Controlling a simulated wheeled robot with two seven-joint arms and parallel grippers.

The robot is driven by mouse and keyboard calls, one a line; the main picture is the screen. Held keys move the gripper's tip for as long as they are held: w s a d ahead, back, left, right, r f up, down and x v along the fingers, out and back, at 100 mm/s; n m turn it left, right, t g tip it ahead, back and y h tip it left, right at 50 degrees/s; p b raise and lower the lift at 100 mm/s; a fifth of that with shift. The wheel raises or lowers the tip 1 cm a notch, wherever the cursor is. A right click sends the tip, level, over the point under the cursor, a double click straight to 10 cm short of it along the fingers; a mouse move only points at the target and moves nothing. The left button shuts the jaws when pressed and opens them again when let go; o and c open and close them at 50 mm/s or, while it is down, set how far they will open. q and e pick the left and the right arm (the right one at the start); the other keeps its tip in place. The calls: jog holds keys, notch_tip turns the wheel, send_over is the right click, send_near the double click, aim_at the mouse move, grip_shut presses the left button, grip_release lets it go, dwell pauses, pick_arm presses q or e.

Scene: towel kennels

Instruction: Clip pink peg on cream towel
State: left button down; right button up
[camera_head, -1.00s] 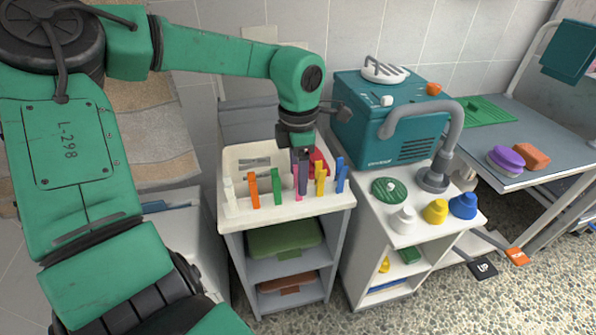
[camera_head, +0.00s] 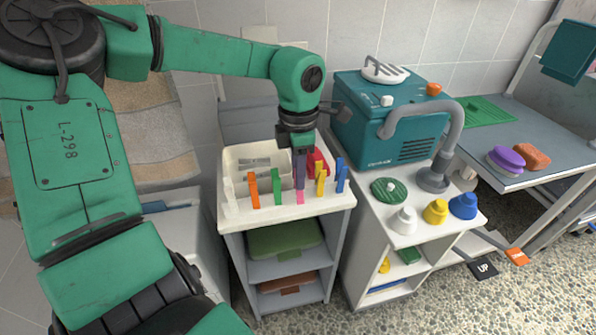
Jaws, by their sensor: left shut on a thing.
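The pink peg (camera_head: 300,198) stands at the front rim of the white tray top, in the row of coloured pegs. Only its lower part shows below the fingers. My left gripper (camera_head: 300,187) points down over it and is shut on it, at the rim. Beige and tan cloth (camera_head: 150,145) hangs at the left behind my left arm, which covers much of it. I cannot tell for sure whether this is the cream towel. My right gripper is not in view.
White, orange (camera_head: 252,190), green (camera_head: 277,187), yellow (camera_head: 320,182) and blue (camera_head: 341,178) pegs stand close on both sides. A red thing (camera_head: 318,162) lies behind the gripper. A teal machine (camera_head: 390,120) with a grey hose stands to the right.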

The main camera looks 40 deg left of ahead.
pick_arm(q)
notch_tip(320, 180, up, 8)
jog(key=p, duration=0.5)
jog(key=shift+f+p, duration=0.25)
jog(key=shift+p, duration=0.1)
